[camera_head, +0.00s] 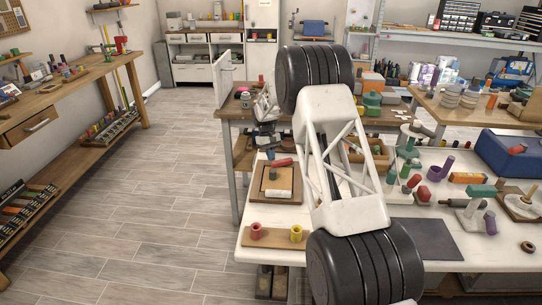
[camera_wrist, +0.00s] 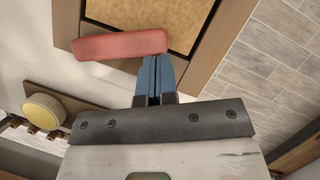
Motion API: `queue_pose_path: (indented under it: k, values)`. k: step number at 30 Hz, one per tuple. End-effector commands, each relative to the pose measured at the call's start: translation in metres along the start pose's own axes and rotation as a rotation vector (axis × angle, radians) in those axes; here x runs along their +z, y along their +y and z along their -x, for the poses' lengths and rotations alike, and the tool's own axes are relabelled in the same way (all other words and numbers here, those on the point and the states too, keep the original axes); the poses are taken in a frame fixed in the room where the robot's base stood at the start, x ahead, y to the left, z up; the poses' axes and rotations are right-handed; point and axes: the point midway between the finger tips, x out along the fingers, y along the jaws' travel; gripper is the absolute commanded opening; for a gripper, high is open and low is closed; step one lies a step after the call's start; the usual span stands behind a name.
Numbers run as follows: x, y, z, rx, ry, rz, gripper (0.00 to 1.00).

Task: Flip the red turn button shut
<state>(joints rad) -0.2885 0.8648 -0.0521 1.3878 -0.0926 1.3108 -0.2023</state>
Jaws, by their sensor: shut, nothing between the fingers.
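The red turn button (camera_wrist: 120,45) is a long rounded bar in the wrist view. It lies across the edge of a brown wooden frame (camera_wrist: 64,20) and over the tan panel (camera_wrist: 150,12) inside it. In the head view the red button (camera_head: 282,162) shows at the far edge of the framed board (camera_head: 258,181). My gripper (camera_wrist: 158,62) has its blue fingers together with nothing between them. The fingertips are right at the button's lower side near its right end; I cannot tell whether they touch it.
A board (camera_head: 276,241) with a red cylinder (camera_head: 256,231) and a yellow cylinder (camera_head: 296,233) lies at the white table's near left corner. A dark mat (camera_head: 428,239) lies right of my arm. Several coloured parts crowd the table farther right. Open floor (camera_head: 150,210) lies to the left.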

Motion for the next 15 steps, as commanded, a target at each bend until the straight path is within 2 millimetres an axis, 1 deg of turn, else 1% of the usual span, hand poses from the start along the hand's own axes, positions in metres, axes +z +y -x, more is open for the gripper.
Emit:
queue_pose_path:
  k: [15]
  values:
    - [0.021, -0.006, -0.009, 0.105, -0.001, 0.261, 0.00]
